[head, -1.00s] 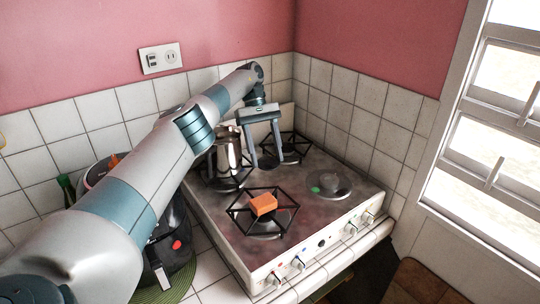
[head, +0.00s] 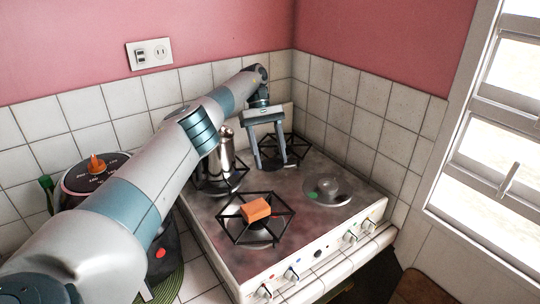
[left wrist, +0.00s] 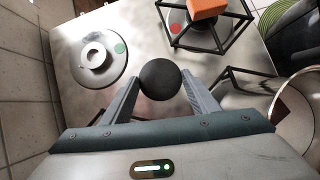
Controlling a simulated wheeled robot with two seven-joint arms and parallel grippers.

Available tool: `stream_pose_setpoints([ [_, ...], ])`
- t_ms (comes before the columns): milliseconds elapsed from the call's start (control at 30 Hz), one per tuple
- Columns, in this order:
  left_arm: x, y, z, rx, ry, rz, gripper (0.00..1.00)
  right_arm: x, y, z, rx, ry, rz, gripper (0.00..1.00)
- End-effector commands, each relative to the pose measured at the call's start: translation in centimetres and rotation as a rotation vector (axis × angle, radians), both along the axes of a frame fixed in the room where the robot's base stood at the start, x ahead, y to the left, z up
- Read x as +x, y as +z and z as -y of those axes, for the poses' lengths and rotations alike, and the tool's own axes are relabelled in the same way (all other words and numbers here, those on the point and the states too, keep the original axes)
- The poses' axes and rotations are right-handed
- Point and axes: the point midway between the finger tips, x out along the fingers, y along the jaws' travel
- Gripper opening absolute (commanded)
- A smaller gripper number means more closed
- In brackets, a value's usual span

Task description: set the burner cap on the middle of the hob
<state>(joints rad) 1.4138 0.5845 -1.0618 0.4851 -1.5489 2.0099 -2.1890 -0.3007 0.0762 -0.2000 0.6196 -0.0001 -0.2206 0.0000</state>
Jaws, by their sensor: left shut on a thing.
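The burner cap (left wrist: 160,79) is a dark round disc between the fingertips of my left gripper (left wrist: 162,84) in the left wrist view. The gripper is shut on it. In the head view my left gripper (head: 270,166) points down over the middle-to-back part of the hob (head: 295,192), and the cap is hard to make out against the dark back burner. The hob is a stained grey metal plate with a white front. Whether the cap touches the hob, I cannot tell. My right gripper is not in view.
An orange block (head: 256,209) sits on the front-left grate (head: 231,215). A metal pot (head: 222,155) stands on the back-left grate, close beside my left gripper. A bare round burner plate (head: 328,190) is at front right. Tiled walls close off the back and right.

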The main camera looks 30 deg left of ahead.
Motion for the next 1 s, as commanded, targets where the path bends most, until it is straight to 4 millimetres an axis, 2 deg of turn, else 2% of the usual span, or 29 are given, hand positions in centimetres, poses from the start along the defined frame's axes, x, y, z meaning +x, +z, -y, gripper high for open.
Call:
stream_pose_setpoints([
  [133, 0.0, -1.0, 0.0, -0.001, 0.0, -0.001, 0.31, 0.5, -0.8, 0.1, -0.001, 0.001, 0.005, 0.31],
  [600, 0.0, -4.6, 0.0, 0.0, 0.0, 0.0, 0.31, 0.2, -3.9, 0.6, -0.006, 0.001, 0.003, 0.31],
  [1000, 0.0, -5.7, 0.0, 0.0, 0.001, 0.001, 0.31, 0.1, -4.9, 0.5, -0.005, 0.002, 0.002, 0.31],
])
